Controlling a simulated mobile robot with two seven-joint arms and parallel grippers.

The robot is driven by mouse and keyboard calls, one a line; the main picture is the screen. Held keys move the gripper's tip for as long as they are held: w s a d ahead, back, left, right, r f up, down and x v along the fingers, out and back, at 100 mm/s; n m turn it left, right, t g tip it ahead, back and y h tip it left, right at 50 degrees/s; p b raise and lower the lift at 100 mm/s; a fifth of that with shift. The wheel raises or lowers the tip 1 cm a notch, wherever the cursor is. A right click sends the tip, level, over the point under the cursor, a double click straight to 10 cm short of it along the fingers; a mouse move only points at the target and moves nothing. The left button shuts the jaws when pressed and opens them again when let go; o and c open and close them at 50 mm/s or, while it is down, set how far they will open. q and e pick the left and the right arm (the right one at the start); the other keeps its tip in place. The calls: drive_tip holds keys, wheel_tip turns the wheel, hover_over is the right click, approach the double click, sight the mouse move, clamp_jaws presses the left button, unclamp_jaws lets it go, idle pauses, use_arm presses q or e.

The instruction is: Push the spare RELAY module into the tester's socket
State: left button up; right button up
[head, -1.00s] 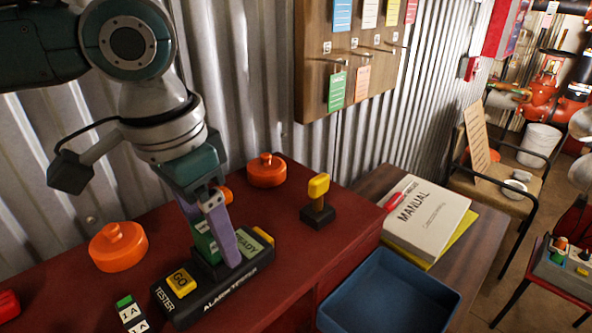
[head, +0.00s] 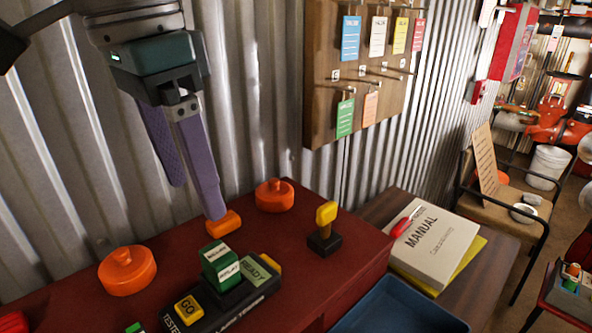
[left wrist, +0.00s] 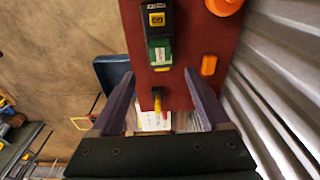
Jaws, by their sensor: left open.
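The green RELAY module (head: 222,262) with white labels stands upright on the black alarm tester (head: 240,310), at its socket between the yellow GO button (head: 188,309) and the pale green READY panel (head: 255,270). I cannot tell how deep it sits, as its base is hidden. The module also shows in the left wrist view (left wrist: 160,52). My left gripper (head: 198,200) is open and empty, with its purple fingers spread, above and behind the tester, apart from the module. Its fingers also show in the left wrist view (left wrist: 158,76). My right gripper is not in view.
On the red bench are orange round-knobbed pieces (head: 127,272) (head: 274,196), an orange block (head: 222,223) near a fingertip, and a yellow-handled stamp-like piece (head: 325,230). A blue tray (head: 395,310) and a manual (head: 430,240) lie right. The corrugated wall (head: 60,180) is close behind.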

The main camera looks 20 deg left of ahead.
use_arm(q)
drive_tip(key=s+d+f+m+t+h, duration=0.1)
drive_tip(key=s+d+f+t+h, duration=0.15)
drive_tip(key=s+d+f, duration=0.6)
drive_tip(key=s+a+f+n+y, duration=0.2)
drive_tip(key=s+a+f+n, duration=0.1)
drive_tip(key=s+a+f, duration=0.1)
drive_tip(key=shift+s+a+f+y, duration=0.35)
drive_tip(key=shift+s+a, duration=0.15)
drive_tip(key=shift+s, duration=0.6)
drive_tip(key=shift+r, duration=0.1)
